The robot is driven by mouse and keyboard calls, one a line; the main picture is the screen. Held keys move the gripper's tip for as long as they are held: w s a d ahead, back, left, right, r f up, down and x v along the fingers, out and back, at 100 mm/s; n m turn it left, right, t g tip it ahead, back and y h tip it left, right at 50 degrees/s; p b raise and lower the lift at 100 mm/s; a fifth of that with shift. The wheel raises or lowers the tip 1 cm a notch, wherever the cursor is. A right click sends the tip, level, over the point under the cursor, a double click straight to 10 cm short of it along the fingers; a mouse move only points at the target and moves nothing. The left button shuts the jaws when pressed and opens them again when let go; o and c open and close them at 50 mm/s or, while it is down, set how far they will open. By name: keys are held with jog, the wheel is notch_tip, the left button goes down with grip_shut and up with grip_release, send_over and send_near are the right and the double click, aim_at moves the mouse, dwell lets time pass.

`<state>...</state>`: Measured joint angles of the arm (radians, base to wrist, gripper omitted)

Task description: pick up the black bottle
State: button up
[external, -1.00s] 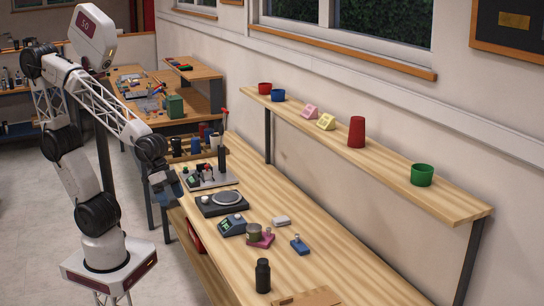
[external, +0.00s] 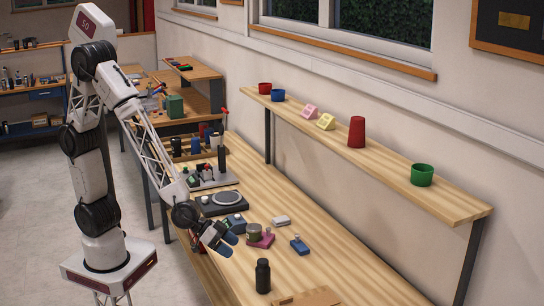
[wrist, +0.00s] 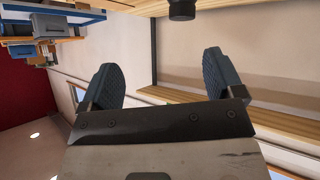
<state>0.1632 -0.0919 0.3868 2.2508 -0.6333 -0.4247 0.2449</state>
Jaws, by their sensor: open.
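The black bottle (external: 263,277) stands upright on the wooden workbench near its front edge in the external view. My gripper (external: 222,246) is above the bench edge, up and left of the bottle in the picture, apart from it. In the wrist view, which looks upside down, my gripper (wrist: 164,75) shows two blue-grey fingers spread wide with nothing between them. A dark round-ended object (wrist: 182,9), which looks like the bottle, is at the top edge of that view, mostly cut off.
A small jar (external: 253,231), a pink block (external: 262,241) and a blue block (external: 299,245) are on the workbench (external: 330,270) near my gripper. A wall shelf (external: 390,167) holds cups.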

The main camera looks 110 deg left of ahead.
aim_at(263, 272)
jog(key=w+a+f+n+t+y, duration=0.1)
jog(key=w+f+y, duration=0.2)
jog(key=f, duration=0.5)
jog(key=shift+w+a+f+n+y, duration=0.3)
jog(key=shift+w+a+f+y, duration=0.1)
jog(key=shift+y, duration=0.3)
jog(key=shift+w, duration=0.1)
jog(key=shift+x, duration=1.2)
jog(key=shift+w, duration=0.1)
jog(key=shift+x, duration=2.55)
jog(key=shift+c, duration=0.5)
jog(key=c, duration=1)
